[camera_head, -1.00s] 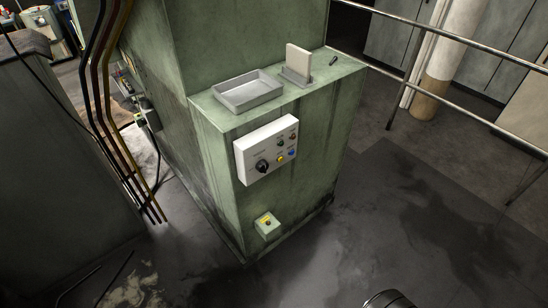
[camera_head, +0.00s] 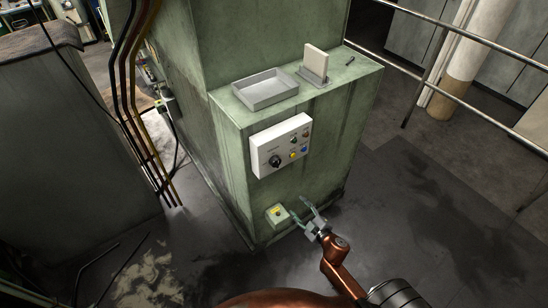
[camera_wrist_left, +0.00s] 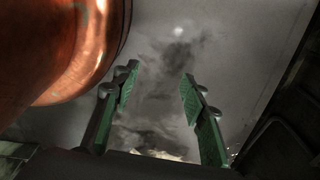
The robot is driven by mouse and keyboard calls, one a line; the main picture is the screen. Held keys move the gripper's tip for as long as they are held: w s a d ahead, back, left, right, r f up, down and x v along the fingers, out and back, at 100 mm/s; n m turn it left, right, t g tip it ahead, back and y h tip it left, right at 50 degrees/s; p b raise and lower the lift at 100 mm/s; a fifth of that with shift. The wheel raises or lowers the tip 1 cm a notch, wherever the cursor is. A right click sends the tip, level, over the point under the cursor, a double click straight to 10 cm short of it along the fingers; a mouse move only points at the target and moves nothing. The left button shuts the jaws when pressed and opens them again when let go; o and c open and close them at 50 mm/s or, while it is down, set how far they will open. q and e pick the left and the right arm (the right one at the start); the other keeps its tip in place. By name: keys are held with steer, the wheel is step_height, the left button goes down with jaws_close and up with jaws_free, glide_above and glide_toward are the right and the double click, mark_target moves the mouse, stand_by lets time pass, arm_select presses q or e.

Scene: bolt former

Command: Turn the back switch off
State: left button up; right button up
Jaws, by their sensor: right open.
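A white control box (camera_head: 281,145) is mounted on the front of the green machine. It carries a black rotary switch (camera_head: 275,161) and several small coloured buttons and lamps. A smaller pale box (camera_head: 278,216) with a yellow-marked control sits low on the same face. Which control is the back switch I cannot tell. My right gripper (camera_head: 302,208) is open and empty, just right of the small low box and below the control box. My left gripper (camera_wrist_left: 160,75) is open and empty in the left wrist view, above the dark floor. It is outside the head view.
The green machine (camera_head: 330,135) has a grey tray (camera_head: 265,92) and an upright pale block in a holder (camera_head: 315,66) on its ledge. Cables and pipes (camera_head: 140,110) run at the left. A metal railing (camera_head: 480,112) stands at the right. Open floor (camera_head: 430,200) lies right of the machine.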

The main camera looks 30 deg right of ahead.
mark_target(278, 165)
steer(key=w+a+r+n+t+y+p, duration=0.1)
steer(key=a+r+n+t, duration=0.1)
steer(key=r, duration=0.8)
steer(key=w+a+r+n+t+y, duration=0.1)
steer(key=a+r+n, duration=0.1)
steer(key=r, duration=0.8)
steer(key=w, duration=0.9)
steer(key=shift+a+r, duration=0.25)
steer(key=shift+m, duration=1.1)
steer(key=m+p, duration=0.1)
steer(key=m, duration=0.2)
steer(key=shift+s+r, duration=0.1)
steer(key=shift+s, duration=0.1)
steer(key=m+p, duration=0.2)
steer(key=m, duration=0.1)
steer(key=shift+w+r+m+p, duration=0.1)
steer(key=shift+r+m+p, duration=0.2)
steer(key=shift+p, duration=0.1)
steer(key=shift+f+m+p, duration=0.2)
steer(key=shift+m+p, duration=0.45)
steer(key=shift+m, duration=0.25)
steer(key=shift+f+m, duration=0.15)
steer(key=shift+m, duration=0.15)
arm_select(q)
step_height(278, 165, up, 7)
